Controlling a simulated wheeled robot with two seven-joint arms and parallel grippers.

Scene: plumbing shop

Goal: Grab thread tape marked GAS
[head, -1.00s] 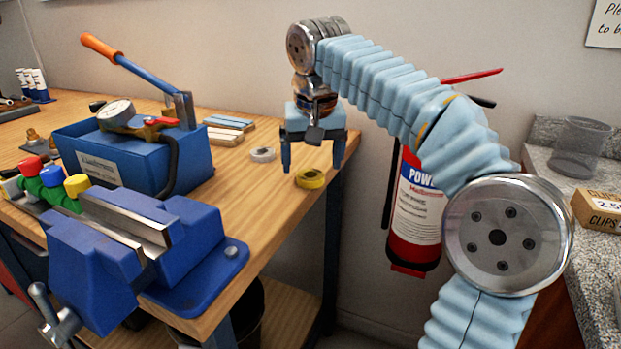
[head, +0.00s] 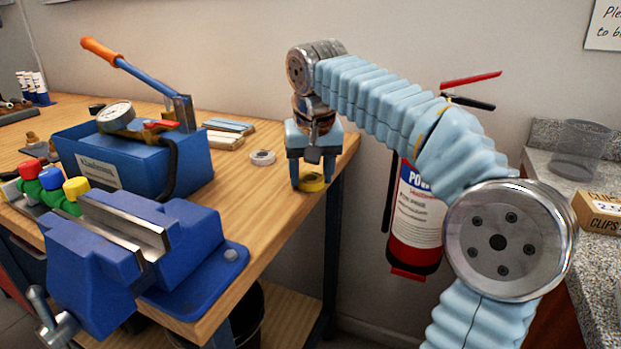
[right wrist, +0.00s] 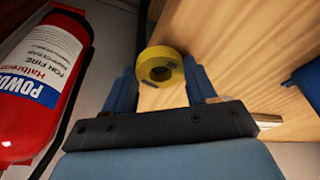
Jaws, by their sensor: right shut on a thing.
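A yellow roll of tape (head: 311,182) lies at the right edge of the wooden bench, under my right gripper. In the right wrist view the yellow roll (right wrist: 160,66) sits between the two blue fingers, and no marking on it can be read. My right gripper (head: 311,180) points down and is shut on the yellow roll. A white roll of tape (head: 263,157) lies on the bench just left of the gripper, apart from it. My left gripper is not in view.
A blue vise (head: 140,250) and a blue test pump (head: 135,160) with a gauge and lever stand on the wooden bench (head: 265,195) to the left. A red fire extinguisher (head: 416,225) hangs right of the bench. A counter with a mesh cup (head: 580,150) stands at right.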

